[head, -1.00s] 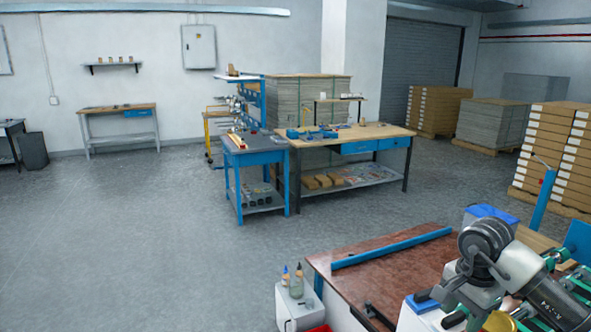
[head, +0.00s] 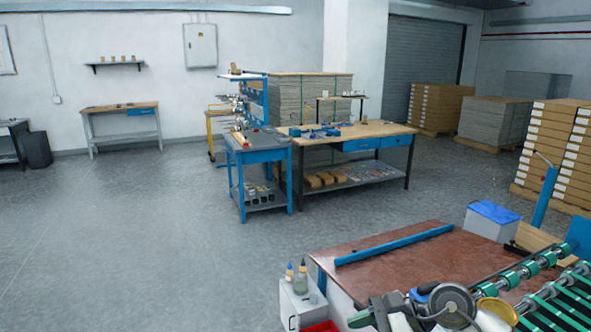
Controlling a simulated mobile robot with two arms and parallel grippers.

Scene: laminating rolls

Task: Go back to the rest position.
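My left gripper is out of view.
Green-ringed rollers (head: 545,262) stand at the right of the table, close to my arm. A blue bar (head: 395,245) lies along the table's far edge. A blue-lidded box (head: 492,221) and bottles (head: 300,276) stand nearby. The floor at left (head: 120,240) is clear.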

